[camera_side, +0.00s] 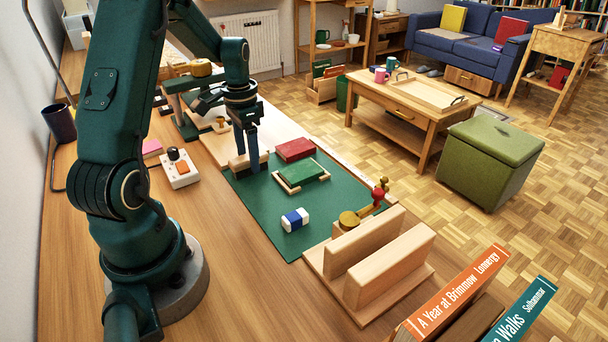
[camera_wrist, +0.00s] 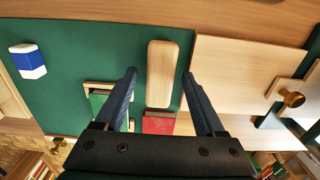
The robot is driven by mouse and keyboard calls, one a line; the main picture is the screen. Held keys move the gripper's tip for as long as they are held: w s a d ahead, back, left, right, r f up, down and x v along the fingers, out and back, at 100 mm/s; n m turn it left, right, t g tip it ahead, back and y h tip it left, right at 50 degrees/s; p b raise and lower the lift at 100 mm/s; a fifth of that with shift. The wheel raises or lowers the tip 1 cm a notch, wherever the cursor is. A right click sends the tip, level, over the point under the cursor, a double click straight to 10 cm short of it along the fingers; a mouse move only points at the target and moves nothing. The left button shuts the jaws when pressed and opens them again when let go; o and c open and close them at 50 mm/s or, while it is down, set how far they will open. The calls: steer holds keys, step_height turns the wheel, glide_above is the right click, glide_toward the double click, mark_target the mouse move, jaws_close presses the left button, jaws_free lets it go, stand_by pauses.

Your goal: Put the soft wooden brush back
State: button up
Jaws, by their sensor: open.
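The wooden brush (camera_side: 236,166) is a pale block with rounded ends. It lies on the green mat (camera_side: 262,205) near the mat's far left edge, beside a pale wooden board. In the wrist view the brush (camera_wrist: 162,72) runs lengthwise between my fingers, and its bristles do not show. My gripper (camera_side: 247,162) points down with its fingers open, one on each side of the brush. It also shows in the wrist view (camera_wrist: 160,74), with gaps between brush and fingers. I cannot tell how far down the fingers reach.
A red book (camera_side: 295,149) and a green book (camera_side: 302,172) in a wooden frame lie right of the brush. A blue-and-white eraser (camera_side: 295,219) lies nearer. A wooden stand (camera_side: 375,262) with two upright boards and a control box (camera_side: 180,170) flank the mat.

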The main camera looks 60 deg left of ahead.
step_height(320, 180, up, 10)
steer(key=s+d+r+t+y, duration=0.15)
steer(key=d+r, duration=0.35)
steer(key=d, duration=0.8)
steer(key=s+d+f+t+h, duration=0.1)
steer(key=s+d+t, duration=0.3)
steer(key=d, duration=0.5)
steer(key=shift+s+f, duration=0.4)
steer(key=shift+s, duration=0.9)
steer(key=shift+h, duration=0.25)
